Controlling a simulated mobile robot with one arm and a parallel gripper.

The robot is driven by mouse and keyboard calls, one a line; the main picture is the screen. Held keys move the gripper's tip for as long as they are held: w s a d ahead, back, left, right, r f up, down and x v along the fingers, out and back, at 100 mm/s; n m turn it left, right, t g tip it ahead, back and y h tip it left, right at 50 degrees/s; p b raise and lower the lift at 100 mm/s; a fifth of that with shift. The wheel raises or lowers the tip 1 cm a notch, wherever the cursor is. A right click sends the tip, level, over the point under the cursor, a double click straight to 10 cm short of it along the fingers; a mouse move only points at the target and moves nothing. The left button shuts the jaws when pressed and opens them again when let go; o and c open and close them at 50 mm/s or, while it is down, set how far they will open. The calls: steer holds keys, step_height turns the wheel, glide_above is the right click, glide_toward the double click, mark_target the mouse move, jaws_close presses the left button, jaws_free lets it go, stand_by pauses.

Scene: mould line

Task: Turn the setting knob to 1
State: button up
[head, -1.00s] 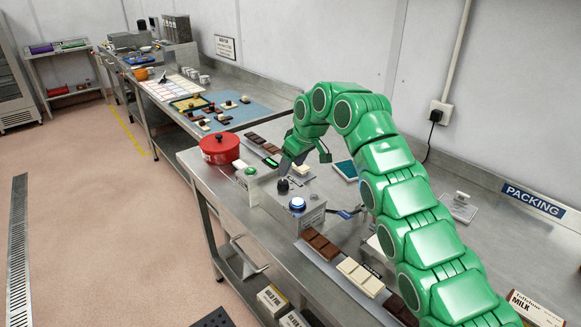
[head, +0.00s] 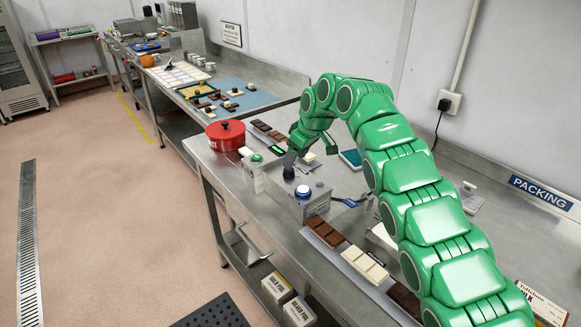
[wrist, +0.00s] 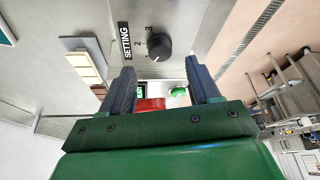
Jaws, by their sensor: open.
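The setting knob (wrist: 158,46) is a round black knob on a grey panel in the wrist view, beside a black SETTING label (wrist: 125,41) and small printed numerals. In the head view the dark knob (head: 289,173) sits on the grey machine box, just below my gripper (head: 298,158). In the wrist view my gripper (wrist: 161,85) is open and empty, its two dark fingers apart. The knob appears beyond the fingertips, not between them.
A red pot (head: 226,134) stands behind to the left. Chocolate bars (head: 364,264) lie in front, and a teal-topped item (head: 351,158) lies to the right.

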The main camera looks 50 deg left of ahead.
mark_target(291, 170)
steer(key=x, duration=0.5)
steer(key=shift+f, duration=0.15)
steer(key=c, duration=1)
steer(key=shift+m, duration=0.6)
steer(key=o, duration=1)
